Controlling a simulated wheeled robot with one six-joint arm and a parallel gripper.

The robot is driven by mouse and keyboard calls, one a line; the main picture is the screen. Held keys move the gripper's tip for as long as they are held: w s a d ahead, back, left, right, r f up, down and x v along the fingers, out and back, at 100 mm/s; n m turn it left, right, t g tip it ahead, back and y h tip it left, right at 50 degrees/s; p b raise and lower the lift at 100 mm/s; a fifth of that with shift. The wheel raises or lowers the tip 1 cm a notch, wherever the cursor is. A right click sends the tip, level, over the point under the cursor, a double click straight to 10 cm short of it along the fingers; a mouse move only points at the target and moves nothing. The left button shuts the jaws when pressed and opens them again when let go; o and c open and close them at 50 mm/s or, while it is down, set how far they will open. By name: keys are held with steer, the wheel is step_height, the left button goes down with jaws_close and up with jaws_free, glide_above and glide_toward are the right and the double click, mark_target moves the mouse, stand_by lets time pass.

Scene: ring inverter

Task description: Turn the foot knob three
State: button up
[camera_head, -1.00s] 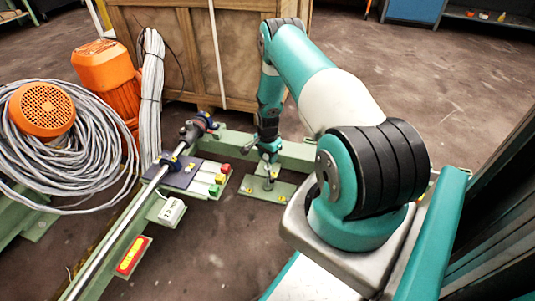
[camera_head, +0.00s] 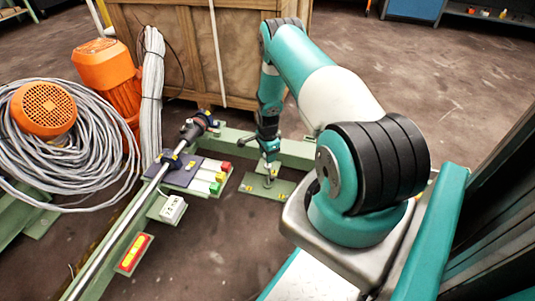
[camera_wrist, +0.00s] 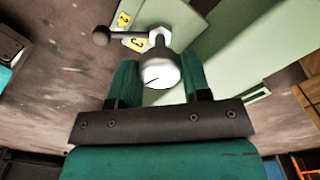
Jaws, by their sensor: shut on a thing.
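My gripper (camera_head: 268,158) reaches down to a green foot plate (camera_head: 282,192) on the floor, at the end of a green beam. In the wrist view my gripper (camera_wrist: 159,82) has its two teal fingers on either side of a round, pale knob (camera_wrist: 160,72), shut on it. A short dark line marks the knob's face. Behind it are a hex nut (camera_wrist: 160,36) and a bar with a dark ball end (camera_wrist: 101,36) pointing left. Yellow labels with numbers, one reading 2, show on the plate. The fingers hide the knob in the head view.
A green frame with a long steel rod (camera_head: 125,222) runs to the left. It carries a panel with coloured buttons (camera_head: 222,178) and a white box (camera_head: 173,209). Coiled grey cable (camera_head: 95,150) and orange motors lie further left. A wooden crate (camera_head: 180,55) stands behind.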

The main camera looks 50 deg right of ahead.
steer(key=shift+s, duration=0.15)
steer(key=o, duration=0.9)
steer(key=shift+o, duration=0.2)
step_height(320, 180, up, 18)
steer(key=p, duration=0.6)
steer(key=shift+f+p, duration=0.25)
steer(key=shift+p, duration=0.05)
